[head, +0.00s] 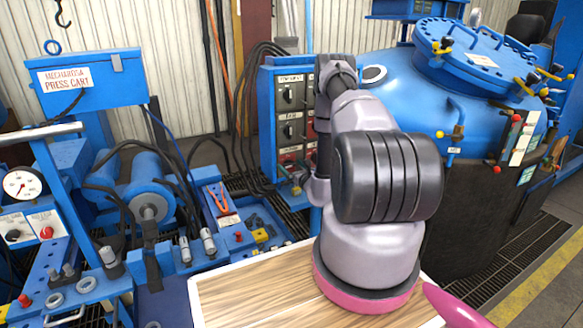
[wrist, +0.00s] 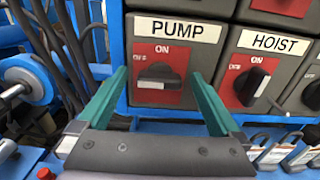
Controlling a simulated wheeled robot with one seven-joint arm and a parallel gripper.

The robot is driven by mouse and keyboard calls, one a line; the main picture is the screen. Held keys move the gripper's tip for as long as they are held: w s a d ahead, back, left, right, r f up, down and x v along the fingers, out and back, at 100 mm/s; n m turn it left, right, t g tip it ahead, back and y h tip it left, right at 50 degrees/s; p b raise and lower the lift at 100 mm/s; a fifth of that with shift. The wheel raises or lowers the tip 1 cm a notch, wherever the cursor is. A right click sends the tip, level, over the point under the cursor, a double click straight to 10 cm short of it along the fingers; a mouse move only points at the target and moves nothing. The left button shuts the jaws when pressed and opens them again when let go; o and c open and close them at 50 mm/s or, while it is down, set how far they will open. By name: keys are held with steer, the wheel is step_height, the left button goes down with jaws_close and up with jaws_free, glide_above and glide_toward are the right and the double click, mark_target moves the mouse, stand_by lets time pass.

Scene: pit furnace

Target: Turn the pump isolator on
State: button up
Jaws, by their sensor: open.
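The pump isolator is a black rotary knob (wrist: 158,76) on a red plate, under a white PUMP label (wrist: 176,30), in the wrist view. Its grip lies roughly horizontal, toward the OFF mark at left; ON is printed above. My gripper (wrist: 159,73) is open, its two teal fingers reaching toward the panel on either side of the knob. Nothing is between the fingers except the knob's face beyond; whether they touch the box I cannot tell. In the head view my arm covers part of the blue switch panel (head: 267,118), and my gripper cannot be made out.
The hoist isolator (wrist: 252,86) is close at right, its knob tilted. Black cables (wrist: 62,45) run at left. In the head view a blue furnace vessel (head: 415,85) stands right of the panel and a press cart (head: 85,80) left.

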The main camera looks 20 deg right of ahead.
steer(key=c, duration=1.4)
steer(key=shift+m, duration=0.3)
steer(key=m, duration=0.3)
steer(key=shift+d+m, duration=0.15)
steer(key=shift+m, duration=0.25)
steer(key=m, duration=0.4)
steer(key=shift+f+m, duration=0.1)
steer(key=shift+m, duration=0.2)
steer(key=m, duration=0.4)
steer(key=shift+f, duration=0.1)
steer(key=shift+f+m, duration=0.1)
steer(key=shift+m, duration=2.3)
